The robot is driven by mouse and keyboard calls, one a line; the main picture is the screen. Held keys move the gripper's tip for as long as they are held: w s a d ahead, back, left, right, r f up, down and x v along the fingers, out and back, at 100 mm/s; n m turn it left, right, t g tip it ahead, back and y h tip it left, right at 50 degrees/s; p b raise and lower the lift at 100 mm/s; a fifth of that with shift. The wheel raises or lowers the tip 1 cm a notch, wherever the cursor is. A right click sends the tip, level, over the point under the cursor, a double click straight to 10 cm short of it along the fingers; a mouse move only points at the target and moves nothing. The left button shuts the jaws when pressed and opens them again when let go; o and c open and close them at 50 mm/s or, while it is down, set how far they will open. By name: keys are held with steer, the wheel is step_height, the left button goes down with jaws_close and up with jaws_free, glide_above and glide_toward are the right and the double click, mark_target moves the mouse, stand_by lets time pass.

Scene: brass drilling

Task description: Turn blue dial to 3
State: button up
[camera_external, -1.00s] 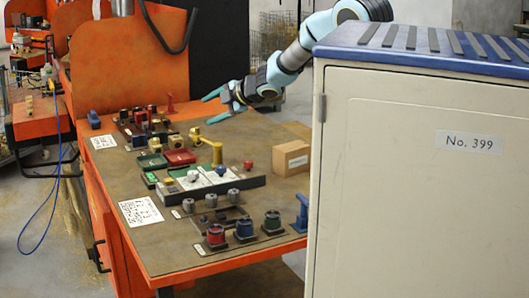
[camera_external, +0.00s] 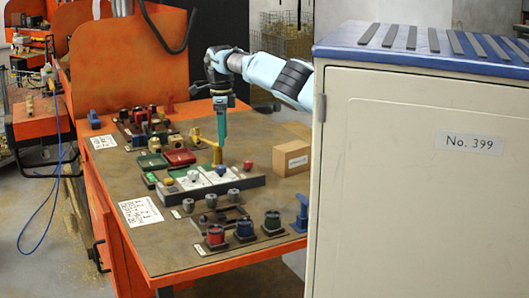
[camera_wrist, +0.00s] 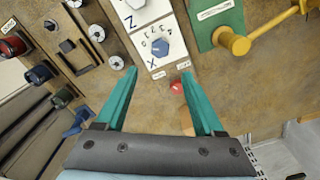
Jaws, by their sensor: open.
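The blue dial (camera_external: 221,170) sits on a white panel of the long dark block on the bench. My gripper (camera_external: 222,152) points down above the block, near the dial. In the wrist view my gripper (camera_wrist: 159,70) has its two teal fingers spread apart with nothing between them, and the dial shows just beyond the tips. I cannot read which number the dial points to.
A white dial (camera_external: 193,176) is beside the blue one, and a red knob (camera_external: 248,165) is on the other side. A yellow post with an arm (camera_external: 217,150) stands close behind. A cardboard box (camera_external: 291,158) is to the right.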

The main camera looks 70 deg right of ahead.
mark_target(223, 166)
step_height(223, 166, down, 10)
steer(key=p, duration=0.3)
steer(key=shift+r, duration=0.15)
jaws_close()
stand_by(0.4)
